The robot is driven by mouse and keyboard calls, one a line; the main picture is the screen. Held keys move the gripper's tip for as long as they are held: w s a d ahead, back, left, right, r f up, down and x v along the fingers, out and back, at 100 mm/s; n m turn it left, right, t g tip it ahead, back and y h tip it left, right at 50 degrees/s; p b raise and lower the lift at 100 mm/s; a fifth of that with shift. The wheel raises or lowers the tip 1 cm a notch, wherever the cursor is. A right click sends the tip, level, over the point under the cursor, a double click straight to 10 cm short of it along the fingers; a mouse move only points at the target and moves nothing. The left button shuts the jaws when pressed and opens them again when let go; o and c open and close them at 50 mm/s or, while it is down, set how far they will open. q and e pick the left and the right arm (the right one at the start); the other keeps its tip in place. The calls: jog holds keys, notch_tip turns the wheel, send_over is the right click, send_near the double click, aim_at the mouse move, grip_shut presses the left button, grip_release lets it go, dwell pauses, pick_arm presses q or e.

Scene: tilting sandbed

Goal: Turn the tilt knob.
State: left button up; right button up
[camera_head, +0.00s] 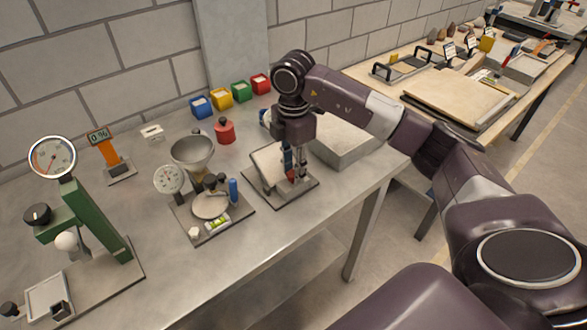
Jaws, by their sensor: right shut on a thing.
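The tilting sandbed is a pale tray (266,165) set at a slant on a dark base plate (280,193) near the table's right side. My right gripper (296,174) points straight down over the right part of that plate, beside the tray. Its fingers are shut on a small red part (291,177), which I take for the tilt knob. The fingers hide most of it, and its turn angle cannot be read. My left gripper is not in view.
A green press (95,225) stands far left. The metal table's front strip (270,235) is bare.

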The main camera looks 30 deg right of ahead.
jog(key=shift+w+r, duration=0.2)
jog(key=o, duration=1.1)
jog(key=shift+s+f, duration=0.1)
jog(key=shift+o, duration=0.2)
notch_tip(320, 180, up, 12)
